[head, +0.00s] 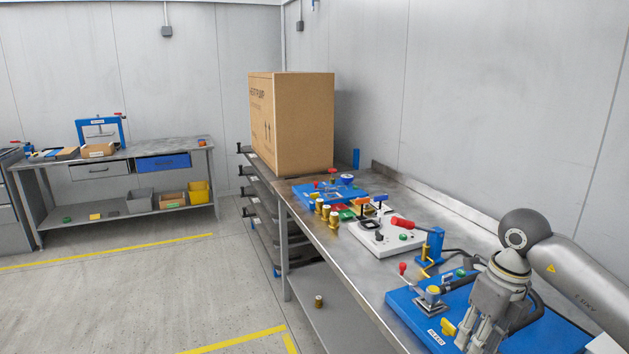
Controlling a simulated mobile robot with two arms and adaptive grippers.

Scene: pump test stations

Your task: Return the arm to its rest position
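My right arm (562,262) comes in from the right edge, over the front right of the metal bench. Its gripper (480,342) points down over the blue test board (408,306). The fingers run to the bottom edge of the picture, so I cannot tell if they are open or shut. A yellow knob (448,327) shows on the board just left of the fingers. I cannot tell whether they touch. My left gripper is not in view.
The metal bench (345,250) holds a white fixture (372,243) with a red handle, a blue clamp (431,246), brass fittings and another blue board. A large carton (290,122) stands beyond. A second bench (60,160) is far left. The left floor is open.

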